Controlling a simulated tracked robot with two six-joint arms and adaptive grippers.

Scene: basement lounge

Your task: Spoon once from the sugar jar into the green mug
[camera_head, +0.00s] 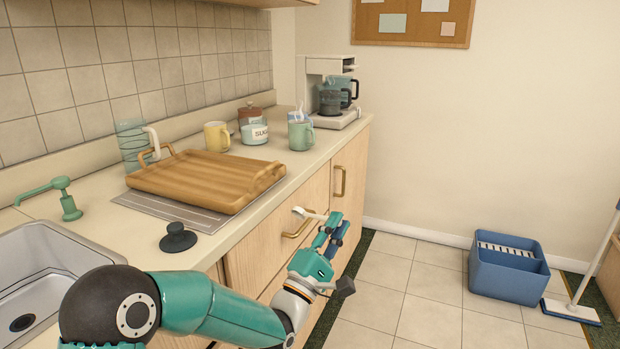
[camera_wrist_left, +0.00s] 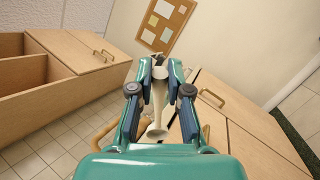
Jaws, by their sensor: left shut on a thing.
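The sugar jar (camera_head: 255,134) is a pale jar with a partly readable label, on the counter near the wall. The green mug (camera_head: 299,136) stands upright to its right, near the counter's front edge. My left gripper (camera_head: 328,230) is in front of the counter, below and apart from both. It is shut on a cream spoon (camera_head: 309,214), whose pale end sticks out to the left. The spoon also shows between the fingers in the left wrist view (camera_wrist_left: 157,128). The inside of the jar and the mug is hidden. My right gripper is not in view.
A yellow mug (camera_head: 217,137) stands left of the jar, and a coffee machine (camera_head: 335,100) behind the green mug. A wooden tray (camera_head: 205,180) fills the counter's middle. A dark knobbed lid (camera_head: 178,238) lies by the sink (camera_head: 60,262). Cabinet handles (camera_head: 339,181) project near my gripper.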

